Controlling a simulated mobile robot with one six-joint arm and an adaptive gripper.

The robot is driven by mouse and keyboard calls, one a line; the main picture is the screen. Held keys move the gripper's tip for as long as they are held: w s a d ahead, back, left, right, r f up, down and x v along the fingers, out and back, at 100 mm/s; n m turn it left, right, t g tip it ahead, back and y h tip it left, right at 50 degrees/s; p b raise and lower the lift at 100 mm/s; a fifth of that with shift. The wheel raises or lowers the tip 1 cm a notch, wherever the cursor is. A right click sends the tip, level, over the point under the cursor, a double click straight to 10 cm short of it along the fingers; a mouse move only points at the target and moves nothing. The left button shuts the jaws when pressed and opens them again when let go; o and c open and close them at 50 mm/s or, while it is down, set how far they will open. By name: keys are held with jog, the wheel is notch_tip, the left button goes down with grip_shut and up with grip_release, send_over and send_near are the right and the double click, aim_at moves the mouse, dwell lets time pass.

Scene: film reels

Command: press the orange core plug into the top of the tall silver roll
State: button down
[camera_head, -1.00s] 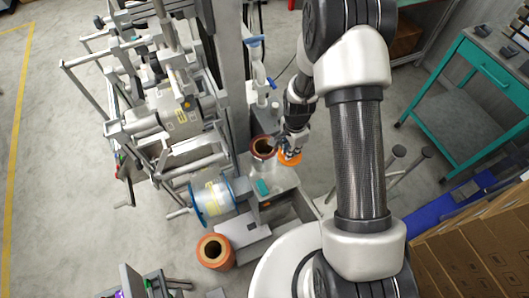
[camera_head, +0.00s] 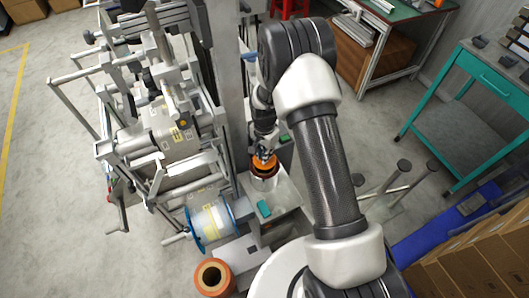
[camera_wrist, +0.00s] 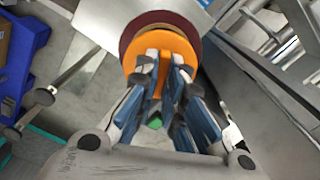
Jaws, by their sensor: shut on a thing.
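My gripper (camera_head: 264,153) is shut on the orange core plug (camera_head: 262,165) and points down. The plug also shows in the wrist view (camera_wrist: 184,48), as an orange disc between and beyond my fingers (camera_wrist: 165,62). The silver roll (camera_head: 261,182) stands upright on the machine's metal ledge, right below the plug. In the wrist view its dark red-brown rim (camera_wrist: 128,32) shows past the upper left edge of the plug. The plug covers most of the roll's top opening. I cannot tell whether the plug touches the roll or is slightly above it.
A teal item (camera_head: 264,208) lies on the ledge in front of the roll. A blue-flanged spool (camera_head: 211,226) is at the left, and an orange-brown roll (camera_head: 213,277) stands below it. The machine's grey column (camera_head: 224,90) rises close behind on the left.

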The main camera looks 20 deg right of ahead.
jog(key=shift+f+b, duration=0.6)
jog(key=shift+f, duration=0.75)
jog(key=shift+f+b, duration=0.6)
dwell(0.5)
jog(key=c, duration=2)
grip_release()
jog(key=shift+o, duration=0.2)
jog(key=shift+r+p, duration=3.5)
jog(key=shift+r, duration=2.05)
